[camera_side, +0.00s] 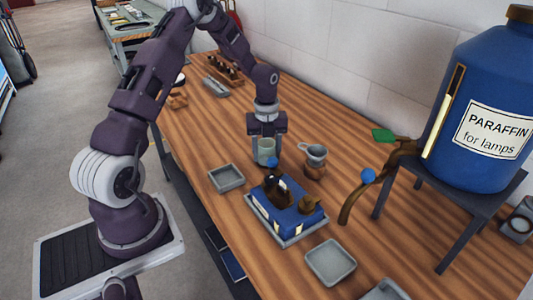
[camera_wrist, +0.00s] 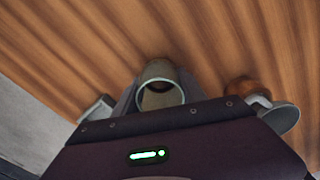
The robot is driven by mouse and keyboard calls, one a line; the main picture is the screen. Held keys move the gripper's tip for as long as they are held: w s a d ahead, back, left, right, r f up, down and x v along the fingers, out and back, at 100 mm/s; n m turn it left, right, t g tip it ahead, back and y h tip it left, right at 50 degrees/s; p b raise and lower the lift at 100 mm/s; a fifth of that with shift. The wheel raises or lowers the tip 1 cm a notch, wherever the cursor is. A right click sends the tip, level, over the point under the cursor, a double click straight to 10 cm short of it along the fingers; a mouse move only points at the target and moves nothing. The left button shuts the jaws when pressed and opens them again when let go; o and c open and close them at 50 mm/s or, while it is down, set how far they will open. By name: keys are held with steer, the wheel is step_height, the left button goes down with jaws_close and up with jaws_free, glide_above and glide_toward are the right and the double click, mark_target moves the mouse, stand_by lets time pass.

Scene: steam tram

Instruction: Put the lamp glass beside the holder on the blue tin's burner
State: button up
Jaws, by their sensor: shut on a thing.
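My gripper (camera_side: 266,152) is shut on a pale, greenish lamp glass (camera_side: 266,146), an open tube held upright. In the wrist view the lamp glass (camera_wrist: 160,88) sits between the fingers with its round mouth facing the camera. The blue tin (camera_side: 284,214) sits on a grey tray just in front and to the right of my gripper in the side view. A dark burner (camera_side: 278,186) stands on top of the tin. A small blue ball (camera_side: 272,162) shows just below the glass. I cannot tell whether the glass touches the table. The holder is not clear to me.
A grey funnel-like cup (camera_side: 313,151) on a wooden stand (camera_side: 315,169) is close right of my gripper. Grey trays (camera_side: 226,178) (camera_side: 330,262) lie left and in front. A curved brown spout (camera_side: 356,200) and the big paraffin drum (camera_side: 480,100) stand to the right.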

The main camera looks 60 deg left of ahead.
step_height(320, 180, up, 10)
step_height(320, 180, up, 5)
glide_above(283, 182)
steer(key=shift+r+n, duration=0.2)
steer(key=shift+n, duration=0.2)
steer(key=shift+f, duration=2.15)
steer(key=shift+f, duration=0.2)
steer(key=shift+f, duration=1.2)
steer(key=shift+f, duration=0.2)
